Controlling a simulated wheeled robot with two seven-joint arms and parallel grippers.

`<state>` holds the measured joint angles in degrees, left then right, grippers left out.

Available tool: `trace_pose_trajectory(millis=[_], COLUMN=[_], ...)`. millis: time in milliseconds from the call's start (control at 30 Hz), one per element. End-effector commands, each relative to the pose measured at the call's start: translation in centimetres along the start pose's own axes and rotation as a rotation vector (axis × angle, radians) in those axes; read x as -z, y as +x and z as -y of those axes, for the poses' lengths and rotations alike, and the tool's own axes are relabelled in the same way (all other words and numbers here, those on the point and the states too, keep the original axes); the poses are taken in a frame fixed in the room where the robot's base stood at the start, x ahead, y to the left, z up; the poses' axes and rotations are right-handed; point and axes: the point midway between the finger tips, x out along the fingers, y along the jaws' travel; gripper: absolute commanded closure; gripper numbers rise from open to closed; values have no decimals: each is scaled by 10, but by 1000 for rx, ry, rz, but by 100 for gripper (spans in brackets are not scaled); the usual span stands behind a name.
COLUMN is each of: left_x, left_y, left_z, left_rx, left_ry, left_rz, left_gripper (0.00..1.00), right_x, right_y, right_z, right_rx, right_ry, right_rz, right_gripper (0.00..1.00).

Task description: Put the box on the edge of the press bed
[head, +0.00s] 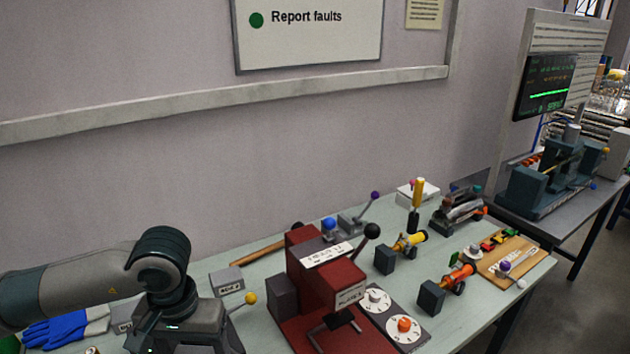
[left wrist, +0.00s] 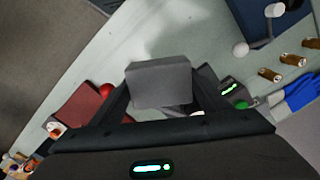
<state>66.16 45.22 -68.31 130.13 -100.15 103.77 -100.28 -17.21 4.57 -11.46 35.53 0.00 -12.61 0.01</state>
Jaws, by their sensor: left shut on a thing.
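A grey box (left wrist: 158,84) sits between the two fingers of my left gripper (left wrist: 160,98) in the left wrist view, and the gripper is shut on it. In the head view only the wrist of that arm shows at the bottom left; its fingers and the held box are hidden or out of frame. The red press (head: 318,275) stands on the table to the right of that wrist, with a black-knobbed lever. Its red base (head: 290,338) shows low in front. A dark red surface (left wrist: 82,112) lies left of the box in the left wrist view. My right gripper is not in view.
A grey labelled block (head: 227,281) and a yellow-knobbed lever (head: 250,298) stand between the wrist and press. A dial plate (head: 390,335) lies right of the press. Blue gloves (head: 60,331) lie at the left. Coloured tube assemblies (head: 458,275) crowd the right side.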

Motion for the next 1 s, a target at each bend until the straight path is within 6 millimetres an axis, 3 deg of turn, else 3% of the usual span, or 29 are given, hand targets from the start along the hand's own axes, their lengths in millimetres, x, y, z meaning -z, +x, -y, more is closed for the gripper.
trace_pose_trajectory(millis=[33,200,1000], left_x=[0,1,1], left_y=[15,26,26], left_z=[0,0,0], left_rx=[0,0,0], left_ry=[-9,-11,-14], left_rz=[0,-1,-1], left_gripper=[56,56,56], right_x=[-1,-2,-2], right_y=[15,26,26], right_z=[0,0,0], right_rx=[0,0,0], right_ry=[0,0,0], right_rz=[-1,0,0], right_gripper=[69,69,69])
